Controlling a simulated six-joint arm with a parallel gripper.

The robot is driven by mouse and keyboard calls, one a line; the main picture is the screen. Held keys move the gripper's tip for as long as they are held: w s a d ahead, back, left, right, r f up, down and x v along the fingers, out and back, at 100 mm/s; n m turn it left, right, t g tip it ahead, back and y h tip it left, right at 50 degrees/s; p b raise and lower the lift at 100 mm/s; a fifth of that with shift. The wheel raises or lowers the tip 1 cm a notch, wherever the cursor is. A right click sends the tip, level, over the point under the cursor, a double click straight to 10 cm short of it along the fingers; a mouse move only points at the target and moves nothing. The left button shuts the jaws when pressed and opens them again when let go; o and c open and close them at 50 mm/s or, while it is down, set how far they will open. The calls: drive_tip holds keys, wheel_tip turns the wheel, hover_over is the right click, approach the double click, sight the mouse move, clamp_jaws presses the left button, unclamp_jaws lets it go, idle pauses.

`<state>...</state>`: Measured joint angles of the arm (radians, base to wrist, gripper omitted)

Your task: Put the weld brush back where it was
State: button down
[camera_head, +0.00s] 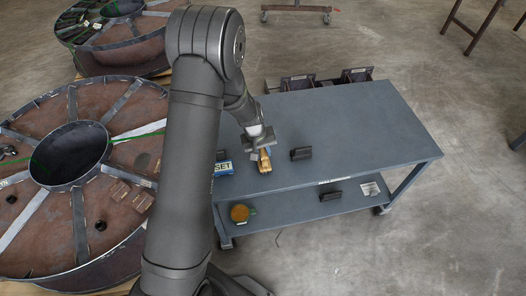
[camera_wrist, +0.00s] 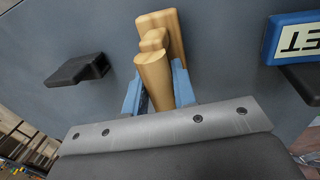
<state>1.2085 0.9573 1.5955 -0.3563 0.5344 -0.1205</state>
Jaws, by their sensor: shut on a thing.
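The weld brush (camera_head: 265,163) shows as a light wooden piece at my gripper, over the near left part of the blue-grey table (camera_head: 350,130). In the wrist view the brush's wooden handle (camera_wrist: 160,55) sticks out from between the blue fingers of my gripper (camera_wrist: 157,88). My gripper (camera_head: 263,149) is shut on the brush in the head view too. I cannot tell whether the brush touches the tabletop. Its bristles are not clearly visible.
A black block (camera_head: 300,153) stands right of the brush. A blue and white box marked "SET" (camera_head: 223,168) lies left of it. The lower shelf holds a round amber-topped item (camera_head: 240,213). Large steel reels (camera_head: 40,225) stand left. The table's right half is clear.

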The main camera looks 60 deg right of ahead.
drive_tip(key=c, duration=1.2)
unclamp_jaws()
drive_tip(key=shift+f, duration=0.1)
drive_tip(key=shift+o, duration=0.2)
wheel_tip(320, 180, up, 12)
drive_tip(key=w+a, duration=0.1)
drive_tip(key=shift+w+a, duration=0.35)
drive_tip(key=f, duration=0.4)
drive_tip(key=s+d+f, duration=0.1)
drive_tip(key=f, duration=0.7)
drive_tip(key=shift+s+d, duration=0.3)
drive_tip(key=shift+s, duration=0.05)
drive_tip(key=shift+d+r, duration=0.1)
drive_tip(key=shift+r, duration=1.45)
